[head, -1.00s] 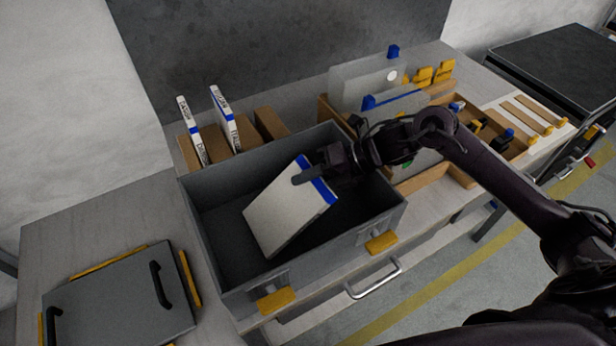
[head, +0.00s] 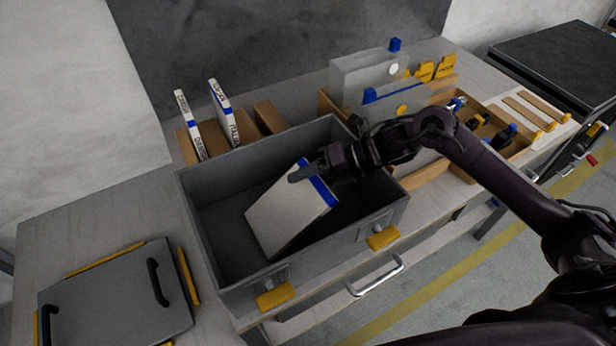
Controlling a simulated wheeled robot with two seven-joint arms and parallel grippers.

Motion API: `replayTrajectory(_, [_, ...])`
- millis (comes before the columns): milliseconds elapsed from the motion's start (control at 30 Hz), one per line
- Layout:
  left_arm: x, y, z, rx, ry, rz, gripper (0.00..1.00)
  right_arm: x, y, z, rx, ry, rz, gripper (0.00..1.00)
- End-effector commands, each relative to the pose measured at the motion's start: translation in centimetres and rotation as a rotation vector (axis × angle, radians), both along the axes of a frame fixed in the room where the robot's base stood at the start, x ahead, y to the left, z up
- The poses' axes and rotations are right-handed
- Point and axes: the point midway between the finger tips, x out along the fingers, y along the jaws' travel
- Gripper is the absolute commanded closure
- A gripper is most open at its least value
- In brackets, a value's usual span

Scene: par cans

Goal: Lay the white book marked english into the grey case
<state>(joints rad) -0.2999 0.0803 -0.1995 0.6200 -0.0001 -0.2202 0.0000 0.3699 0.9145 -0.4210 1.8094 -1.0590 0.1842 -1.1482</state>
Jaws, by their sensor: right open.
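The grey case (head: 205,265) stands open on the table with yellow latches on its front. A white book (head: 283,217) with a blue band lies tilted inside it, one end raised toward the right; I cannot read its marking. My right gripper (head: 302,172) is at the book's raised blue-banded end, over the case. Its jaws are open, with a finger at the book's top edge; I cannot tell if it touches. My left gripper is not in view.
Two white books (head: 223,108) stand upright in a wooden rack (head: 262,116) behind the case. A grey lid (head: 115,298) with black handles lies at the left. A wooden organiser (head: 442,158) with grey panels and tools stands at the right.

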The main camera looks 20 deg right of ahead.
Motion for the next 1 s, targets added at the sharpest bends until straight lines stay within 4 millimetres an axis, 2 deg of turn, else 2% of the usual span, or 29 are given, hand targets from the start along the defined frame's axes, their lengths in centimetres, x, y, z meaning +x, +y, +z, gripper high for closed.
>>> replayTrajectory(133, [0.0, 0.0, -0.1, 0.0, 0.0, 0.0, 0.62, 0.0, 0.0, 0.3, 0.0, -0.002, 0.001, 0.58])
replayTrajectory(267, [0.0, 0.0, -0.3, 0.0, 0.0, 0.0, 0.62, 0.1, 0.0, 1.8, 0.0, -0.005, 0.001, 0.58])
replayTrajectory(367, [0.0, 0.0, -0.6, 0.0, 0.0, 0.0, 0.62, 0.1, 0.0, 3.8, -0.002, -0.008, 0.003, 0.58])
replayTrajectory(800, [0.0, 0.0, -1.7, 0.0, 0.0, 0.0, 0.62, 0.1, 0.0, 14.9, -0.001, -0.009, 0.0, 0.58])
replayTrajectory(1000, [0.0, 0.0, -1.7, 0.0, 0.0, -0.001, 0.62, 0.1, 0.0, 18.4, -0.001, -0.005, 0.0, 0.58])
